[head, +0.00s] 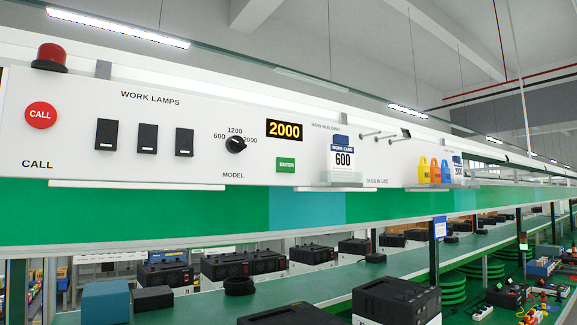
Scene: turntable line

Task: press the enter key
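The enter key is a small green rectangle (286,165) marked ENTER on the white panel (210,173). It sits just below the black display (284,130), which reads 2000 in yellow. The black model knob (236,145) is to its left, with the marks 600, 1200 and 2000 around it. A work card (342,160) reading 600 hangs to the right of the key. Nothing covers the key. My gripper does not show in this view.
Left on the panel are a red CALL button (41,115), black lamp switches (147,139) and a red beacon (50,56). Pegs (378,135) and coloured padlock-shaped tags (434,170) are to the right. Below, black machines (396,299) stand on a green bench (330,281).

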